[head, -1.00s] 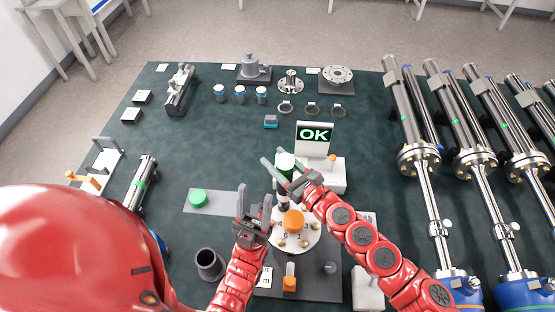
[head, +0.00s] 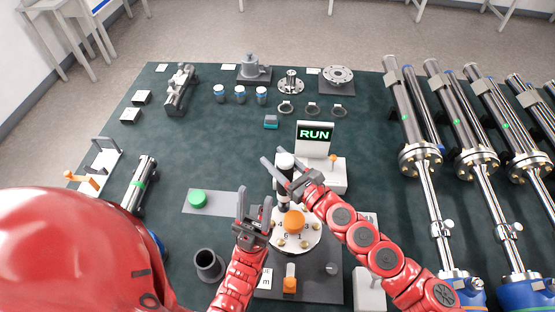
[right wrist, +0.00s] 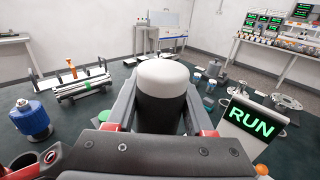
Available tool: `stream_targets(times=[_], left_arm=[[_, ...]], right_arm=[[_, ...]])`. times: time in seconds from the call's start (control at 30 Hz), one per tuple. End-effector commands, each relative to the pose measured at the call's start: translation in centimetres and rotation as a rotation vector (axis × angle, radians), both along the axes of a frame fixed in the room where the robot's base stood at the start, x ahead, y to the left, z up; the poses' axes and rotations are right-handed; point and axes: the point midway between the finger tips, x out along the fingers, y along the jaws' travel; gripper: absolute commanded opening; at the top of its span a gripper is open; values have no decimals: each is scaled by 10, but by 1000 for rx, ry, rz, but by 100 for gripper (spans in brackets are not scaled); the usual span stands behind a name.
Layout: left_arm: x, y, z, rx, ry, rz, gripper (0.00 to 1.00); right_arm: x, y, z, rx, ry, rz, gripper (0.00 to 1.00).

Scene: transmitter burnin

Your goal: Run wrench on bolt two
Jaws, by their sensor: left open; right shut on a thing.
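My right gripper (head: 288,172) is shut on an upright wrench (head: 285,163) with a white cap and a dark body. In the right wrist view the wrench (right wrist: 162,82) stands between the two fingers. It is over the far edge of a round white bolt plate (head: 312,240) with brass bolts, printed numbers and an orange knob (head: 294,221) in its middle. The wrench's lower tip and the bolt under it are hidden. A display (head: 314,134) behind reads RUN in green; it also shows in the right wrist view (right wrist: 252,121). My left gripper (head: 254,215) is open and empty, left of the plate.
A green button (head: 198,198) on a grey pad lies left of my left gripper. A dark cup (head: 209,264) stands in front of it. Metal cylinders (head: 428,150) line the right side. The middle-left of the green mat (head: 200,150) is clear.

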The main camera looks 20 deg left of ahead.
Motion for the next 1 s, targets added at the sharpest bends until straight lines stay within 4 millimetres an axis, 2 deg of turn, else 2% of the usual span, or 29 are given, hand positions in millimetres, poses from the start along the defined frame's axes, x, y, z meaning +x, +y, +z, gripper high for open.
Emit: stream_targets(times=[0.57,1.0], left_arm=[[0,0,3,0,0,0,50],[0,0,29,0,0,0,50]], right_arm=[[-1,0,3,0,2,1,0],[0,0,30,1,0,1,0]])
